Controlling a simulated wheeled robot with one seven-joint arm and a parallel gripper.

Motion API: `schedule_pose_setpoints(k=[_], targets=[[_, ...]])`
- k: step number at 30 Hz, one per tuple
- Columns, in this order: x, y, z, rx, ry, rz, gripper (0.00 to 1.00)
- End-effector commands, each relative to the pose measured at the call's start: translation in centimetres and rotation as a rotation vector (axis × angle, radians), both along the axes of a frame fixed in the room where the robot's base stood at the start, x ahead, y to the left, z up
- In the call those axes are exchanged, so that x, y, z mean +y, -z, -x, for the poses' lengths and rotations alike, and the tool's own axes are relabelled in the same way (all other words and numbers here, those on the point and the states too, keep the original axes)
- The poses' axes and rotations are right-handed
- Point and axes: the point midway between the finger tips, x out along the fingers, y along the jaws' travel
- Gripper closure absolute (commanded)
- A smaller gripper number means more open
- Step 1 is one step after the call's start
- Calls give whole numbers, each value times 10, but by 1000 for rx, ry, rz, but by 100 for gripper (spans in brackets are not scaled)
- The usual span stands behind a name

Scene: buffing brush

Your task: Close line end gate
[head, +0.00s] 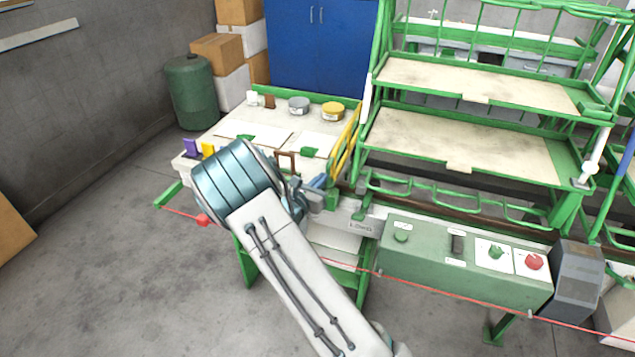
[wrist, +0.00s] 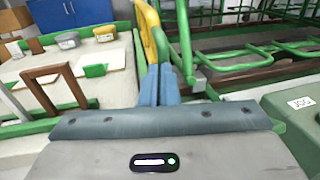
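The line end gate, a yellow barred panel (head: 346,142), stands upright between the right edge of the work table and the green racking. In the wrist view the gate's yellow end (wrist: 151,35) rises just beyond my fingertips, beside a green post (wrist: 186,40). My gripper (head: 318,182) is low at the near end of the gate. Its two blue fingers (wrist: 160,86) are together, with only a thin line between them. I cannot tell whether they touch the gate. My arm and wrist hide part of the table front.
The table (head: 262,122) holds tins, papers and a brown frame (wrist: 60,90). A green control box (head: 460,268) with a red knob stands right of my arm. A red line (head: 440,292) runs across in front. Open floor (head: 110,260) lies at left.

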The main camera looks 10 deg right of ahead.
Motion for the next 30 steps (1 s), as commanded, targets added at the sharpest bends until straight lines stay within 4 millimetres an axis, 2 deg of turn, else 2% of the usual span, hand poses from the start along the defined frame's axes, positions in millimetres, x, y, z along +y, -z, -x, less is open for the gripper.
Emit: schedule_pose_setpoints(k=[2,8,12,19,24,30], targets=[[0,-5,2,-8,7,5,100],[30,-4,22,-4,-3,2,100],[54,-1,47,-3,-4,0,100],[81,-2,80,-2,2,1,100],[92,-3,91,-2,4,1,100],[94,-3,94,-1,6,1,100]])
